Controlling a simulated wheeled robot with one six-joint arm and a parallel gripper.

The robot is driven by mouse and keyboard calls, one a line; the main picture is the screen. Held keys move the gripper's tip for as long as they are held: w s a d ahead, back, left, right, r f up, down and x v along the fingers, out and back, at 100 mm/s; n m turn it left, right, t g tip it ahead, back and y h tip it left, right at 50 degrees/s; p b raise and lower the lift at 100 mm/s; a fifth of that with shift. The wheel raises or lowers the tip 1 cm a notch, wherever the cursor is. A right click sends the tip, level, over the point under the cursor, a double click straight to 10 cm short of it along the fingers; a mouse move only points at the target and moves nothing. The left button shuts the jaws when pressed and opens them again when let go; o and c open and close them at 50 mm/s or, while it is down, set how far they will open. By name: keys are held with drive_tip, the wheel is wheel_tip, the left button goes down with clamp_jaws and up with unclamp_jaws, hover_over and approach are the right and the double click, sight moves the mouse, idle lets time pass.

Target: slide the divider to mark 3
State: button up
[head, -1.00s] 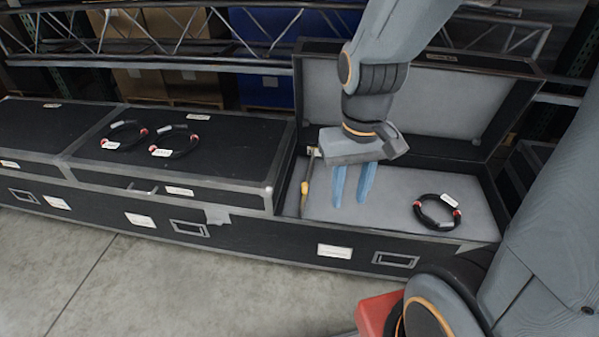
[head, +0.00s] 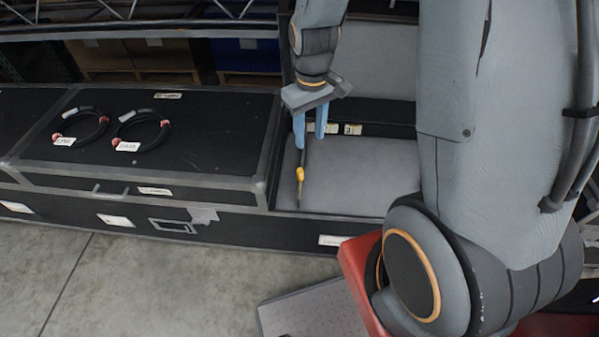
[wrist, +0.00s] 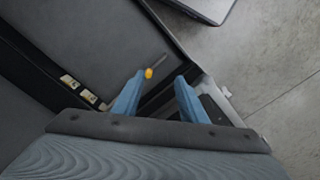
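The divider appears to be the thin dark bar with a yellow piece (head: 299,174) at the left end of the open case. Its yellow piece also shows in the wrist view (wrist: 148,73), just past the left fingertip. My gripper (head: 310,140) is open and empty, pointing down over the far part of the bar. In the wrist view its two blue fingers (wrist: 160,76) are spread apart. Small pale labels (head: 352,129) sit on the case's back inner wall, also in the wrist view (wrist: 69,82). Their writing is too small to read.
The open case (head: 345,180) has a grey floor with clear room right of the bar; my arm hides its right end. Two black cable rings (head: 80,127) (head: 141,131) lie on the closed lid (head: 215,160) to the left. The raised lid stands behind.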

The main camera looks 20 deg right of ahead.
sight(301, 171)
drive_tip(key=w+f+n, duration=0.1)
drive_tip(key=w+f, duration=0.2)
drive_tip(key=f, duration=0.3)
drive_tip(key=w+f+n+b, duration=0.1)
drive_tip(key=w+f, duration=0.1)
drive_tip(key=f, duration=0.4)
drive_tip(key=w+f+n+b, duration=0.1)
drive_tip(key=w+f, duration=0.2)
drive_tip(key=f, duration=0.3)
drive_tip(key=shift+w+d, duration=0.25)
drive_tip(key=shift+w, duration=0.05)
drive_tip(key=shift+n, duration=0.3)
drive_tip(key=shift+f, duration=3.95)
clamp_jaws()
